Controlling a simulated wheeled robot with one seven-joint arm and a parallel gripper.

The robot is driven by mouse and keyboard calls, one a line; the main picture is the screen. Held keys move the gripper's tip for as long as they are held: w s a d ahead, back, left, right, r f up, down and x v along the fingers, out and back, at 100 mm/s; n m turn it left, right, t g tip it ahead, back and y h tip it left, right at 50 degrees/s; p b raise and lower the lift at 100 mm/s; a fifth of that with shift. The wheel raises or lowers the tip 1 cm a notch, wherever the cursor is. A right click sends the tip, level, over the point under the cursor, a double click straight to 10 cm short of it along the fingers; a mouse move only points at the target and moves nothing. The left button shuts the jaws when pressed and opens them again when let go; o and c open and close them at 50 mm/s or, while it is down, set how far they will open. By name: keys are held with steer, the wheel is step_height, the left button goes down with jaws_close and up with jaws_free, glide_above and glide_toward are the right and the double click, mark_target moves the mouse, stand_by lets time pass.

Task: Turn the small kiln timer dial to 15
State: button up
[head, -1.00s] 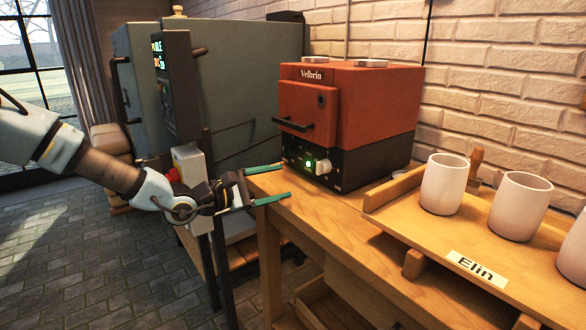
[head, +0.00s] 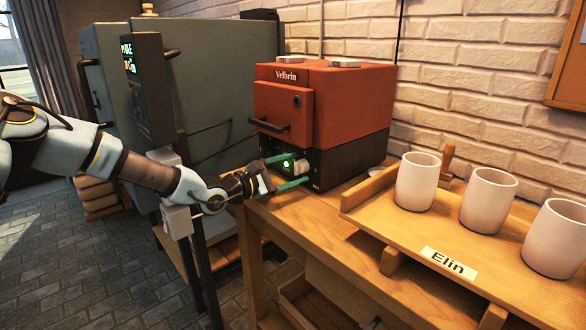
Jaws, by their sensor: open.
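The small kiln (head: 340,105) is an orange-red box marked "Velbrin" on a black base, standing at the left end of the wooden bench. Its pale timer dial (head: 300,168) sits on the black front panel, right of a lit green display (head: 287,165). The dial's setting is too small to read. My gripper (head: 286,172) is open, its two green fingers pointing at the panel, one above and one below the display's level. The fingertips are close to the dial; I cannot tell whether they touch it. Nothing is held.
A wooden board (head: 400,225) labelled "Elin" carries white cups (head: 417,181) on the right of the bench. A large grey kiln (head: 225,80) stands at the left behind my arm. Bare bench top (head: 300,210) lies in front of the small kiln.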

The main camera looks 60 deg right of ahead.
steer(key=shift+c, duration=0.4)
jaws_close()
